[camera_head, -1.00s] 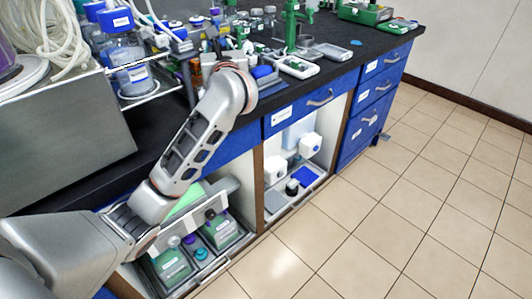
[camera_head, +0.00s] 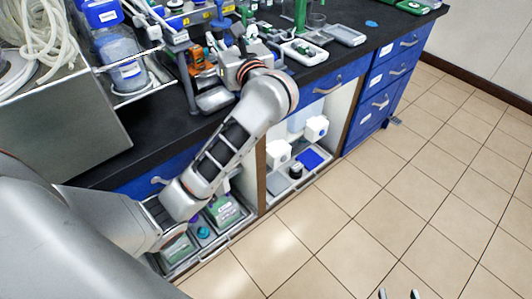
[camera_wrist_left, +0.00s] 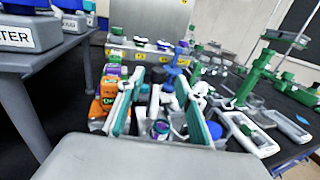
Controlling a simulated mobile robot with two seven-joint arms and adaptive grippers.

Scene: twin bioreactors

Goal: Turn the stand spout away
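A clear bottle with a blue cap (camera_head: 120,60) stands on a raised grey stand (camera_head: 150,90) at the back left of the bench. I cannot make out a spout on this stand. My left gripper (camera_wrist_left: 158,78) is open above the bench, right of the stand; small bottles and tools show beyond and between its fingers. In the head view its fingers are mostly hidden by my arm. My right gripper (camera_head: 398,294) shows only two separated fingertips above the floor.
A green stand (camera_wrist_left: 250,82) and white trays (camera_head: 304,52) are on the bench to the right. A grey box with tubing (camera_head: 60,120) fills the left. Open cupboards below hold containers. The tiled floor (camera_head: 400,210) is clear.

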